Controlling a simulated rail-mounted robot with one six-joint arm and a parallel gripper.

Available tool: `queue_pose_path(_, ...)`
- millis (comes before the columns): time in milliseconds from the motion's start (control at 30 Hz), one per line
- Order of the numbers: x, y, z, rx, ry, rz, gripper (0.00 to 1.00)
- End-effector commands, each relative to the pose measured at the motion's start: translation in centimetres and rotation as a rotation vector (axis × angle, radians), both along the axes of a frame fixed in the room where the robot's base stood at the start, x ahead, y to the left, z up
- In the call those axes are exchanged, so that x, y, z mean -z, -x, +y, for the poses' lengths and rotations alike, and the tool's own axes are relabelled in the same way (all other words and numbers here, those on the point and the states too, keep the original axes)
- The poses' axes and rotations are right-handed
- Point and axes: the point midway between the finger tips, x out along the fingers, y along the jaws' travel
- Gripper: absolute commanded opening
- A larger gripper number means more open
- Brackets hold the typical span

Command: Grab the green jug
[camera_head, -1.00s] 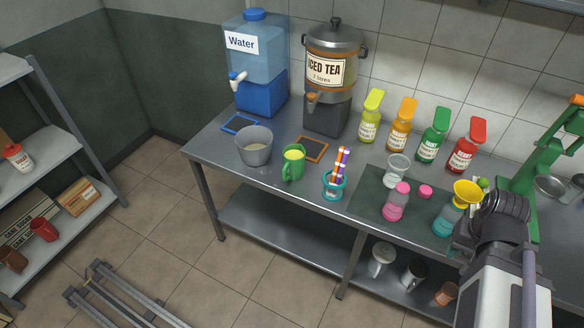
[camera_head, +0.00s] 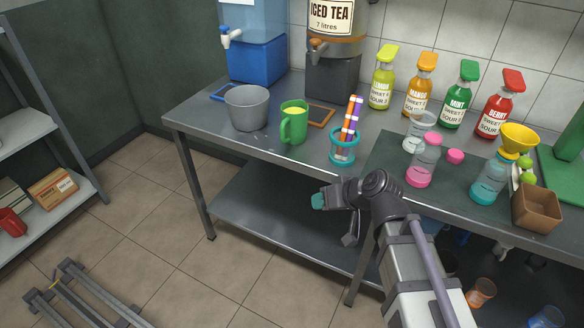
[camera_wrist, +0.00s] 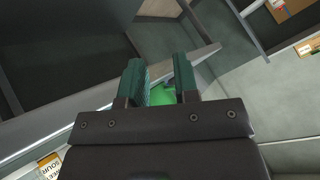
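The green jug (camera_head: 293,122), a mug-like vessel with a handle toward the front left and yellow contents, stands upright near the table's front edge. My gripper (camera_head: 318,201) is in front of the table, below and slightly right of the jug in the picture, and apart from it. In the wrist view its two teal fingers (camera_wrist: 160,85) are spread with a gap between them. A bright green patch shows beyond that gap; I cannot tell whether it is the jug.
A grey bucket (camera_head: 247,108) stands left of the jug. A teal holder with straws (camera_head: 344,147) is to its right, and a brown-framed mat (camera_head: 320,116) lies behind. A pink-filled bottle (camera_head: 423,162) is farther right. The metal table edge (camera_head: 260,152) lies between my gripper and the jug.

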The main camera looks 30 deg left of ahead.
Motion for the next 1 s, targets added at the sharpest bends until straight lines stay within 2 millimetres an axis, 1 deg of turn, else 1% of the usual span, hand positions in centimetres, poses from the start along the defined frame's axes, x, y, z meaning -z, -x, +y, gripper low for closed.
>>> queue_pose_path(33,4.4,-0.1,5.1,-0.063,-0.155,-0.096,0.29)
queue_pose_path(67,4.4,-0.2,7.9,-0.083,-0.266,-0.178,0.29)
queue_pose_path(100,3.4,-0.8,11.0,-0.074,-0.406,-0.301,0.29)
queue_pose_path(133,1.7,-1.8,12.3,-0.037,-0.482,-0.393,0.29)
queue_pose_path(167,-0.2,-3.0,12.7,0.012,-0.529,-0.478,0.29)
queue_pose_path(200,-2.8,-4.9,12.2,0.087,-0.553,-0.579,0.29)
queue_pose_path(233,-3.6,-5.9,11.7,0.13,-0.552,-0.642,0.29)
queue_pose_path(300,-4.2,-7.2,10.8,0.188,-0.519,-0.754,0.29)
queue_pose_path(400,-4.3,-7.7,10.4,0.182,-0.466,-0.846,0.29)
queue_pose_path(533,-4.3,-7.9,10.7,0.174,-0.461,-0.858,0.29)
queue_pose_path(633,-4.3,-8.7,11.8,0.174,-0.461,-0.856,0.29)
queue_pose_path(800,-4.3,-10.6,14.7,0.172,-0.462,-0.856,0.29)
queue_pose_path(867,-4.2,-10.9,15.1,0.173,-0.462,-0.855,0.29)
queue_pose_path(1000,-4.3,-11.0,15.4,0.173,-0.462,-0.855,0.29)
